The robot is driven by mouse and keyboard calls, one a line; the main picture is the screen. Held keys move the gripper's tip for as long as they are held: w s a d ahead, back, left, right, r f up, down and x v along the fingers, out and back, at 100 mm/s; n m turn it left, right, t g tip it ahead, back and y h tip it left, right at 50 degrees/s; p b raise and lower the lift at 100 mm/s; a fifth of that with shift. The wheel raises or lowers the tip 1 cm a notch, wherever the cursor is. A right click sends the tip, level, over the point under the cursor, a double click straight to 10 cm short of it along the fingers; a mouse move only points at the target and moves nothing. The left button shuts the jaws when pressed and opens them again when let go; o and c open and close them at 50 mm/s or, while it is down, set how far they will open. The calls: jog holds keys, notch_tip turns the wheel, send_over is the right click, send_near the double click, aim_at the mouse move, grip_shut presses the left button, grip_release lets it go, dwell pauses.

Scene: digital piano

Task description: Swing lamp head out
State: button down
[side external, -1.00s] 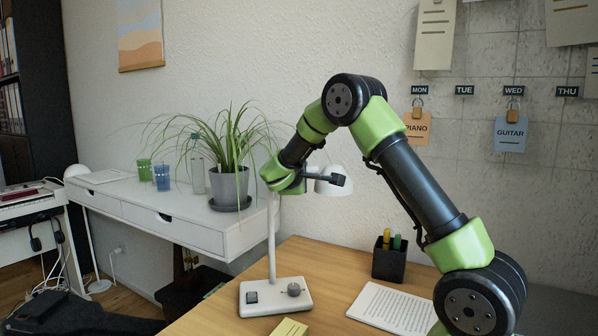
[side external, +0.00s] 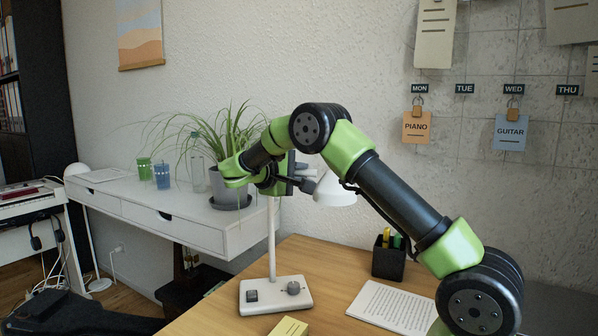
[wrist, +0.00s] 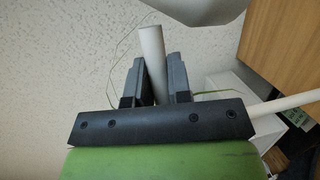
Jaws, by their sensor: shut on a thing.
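The desk lamp has a white base (side external: 262,306), a thin white upright pole (side external: 271,240) and a white cone-shaped head (side external: 336,191) to the right of the pole's top. My gripper (side external: 308,180) is at the lamp's upper part, just left of the head. In the wrist view, my gripper's dark fingers (wrist: 153,75) are shut on a white rod of the lamp (wrist: 151,44). The lamp head's edge (wrist: 195,8) shows at the top. My arm hides the joint at the top of the pole.
A potted plant (side external: 229,188) stands on the white shelf desk (side external: 190,232) behind my gripper, with leaves close to it. A black pen cup (side external: 388,263), white paper (side external: 392,309) and a yellow block (side external: 289,328) are on the wooden desk. The wall is behind.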

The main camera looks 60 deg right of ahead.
jog(key=shift+a+f+m+g+y, duration=0.1)
jog(key=shift+a+m+g+y, duration=0.5)
jog(key=shift+m+g, duration=0.55)
jog(key=shift+a+m+g+y, duration=0.55)
jog(key=shift+m+g, duration=0.3)
jog(key=shift+g, duration=0.5)
jog(key=shift+a+m+g, duration=0.25)
jog(key=shift+m+g, duration=0.15)
jog(key=shift+g, duration=0.1)
jog(key=c, duration=1.1)
grip_release()
jog(key=shift+d, duration=0.1)
